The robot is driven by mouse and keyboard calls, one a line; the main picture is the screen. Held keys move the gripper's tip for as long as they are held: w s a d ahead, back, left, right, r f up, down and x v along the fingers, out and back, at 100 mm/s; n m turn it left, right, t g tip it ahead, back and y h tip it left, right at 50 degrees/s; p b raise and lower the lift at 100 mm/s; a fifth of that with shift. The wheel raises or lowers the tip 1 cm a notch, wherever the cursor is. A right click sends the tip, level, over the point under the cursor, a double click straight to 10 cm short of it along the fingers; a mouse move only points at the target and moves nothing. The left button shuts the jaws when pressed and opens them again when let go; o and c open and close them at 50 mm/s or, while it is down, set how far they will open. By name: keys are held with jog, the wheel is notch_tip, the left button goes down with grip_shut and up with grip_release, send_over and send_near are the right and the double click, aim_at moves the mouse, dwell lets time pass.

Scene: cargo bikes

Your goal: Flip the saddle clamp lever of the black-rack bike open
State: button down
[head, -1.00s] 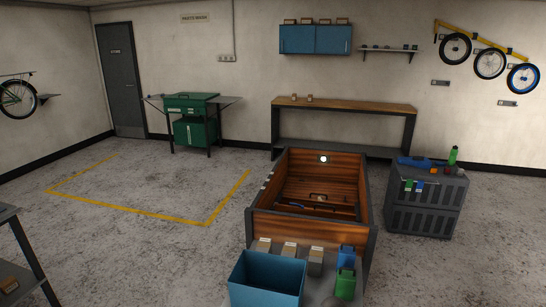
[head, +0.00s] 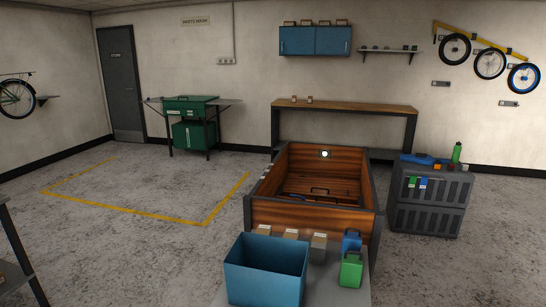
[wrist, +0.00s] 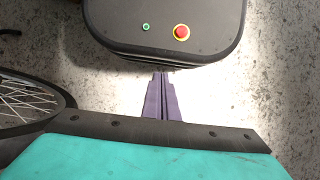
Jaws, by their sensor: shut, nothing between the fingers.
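My gripper (wrist: 163,98) is in the wrist view. Its two purple fingers lie together, shut, with nothing between them. They are above the speckled floor. Part of a spoked bike wheel (wrist: 28,103) shows at the left edge of the wrist view; the rest of that bike is cut off. I cannot tell which bike is the black-rack one. No saddle or saddle clamp lever can be made out. My gripper does not show in the head view.
A wooden cargo box (head: 310,217) stands ahead, with a blue bin (head: 265,272) and a green container (head: 351,270) before it. A dark cabinet (head: 428,205) stands right of it, a workbench (head: 345,108) behind. The yellow-marked floor (head: 145,190) at left is clear.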

jog(key=s+f+g+b, duration=0.1)
jog(key=s+f+b, duration=0.1)
jog(key=s+f, duration=0.3)
jog(key=shift+f, duration=0.4)
jog(key=c, duration=1.7)
grip_release()
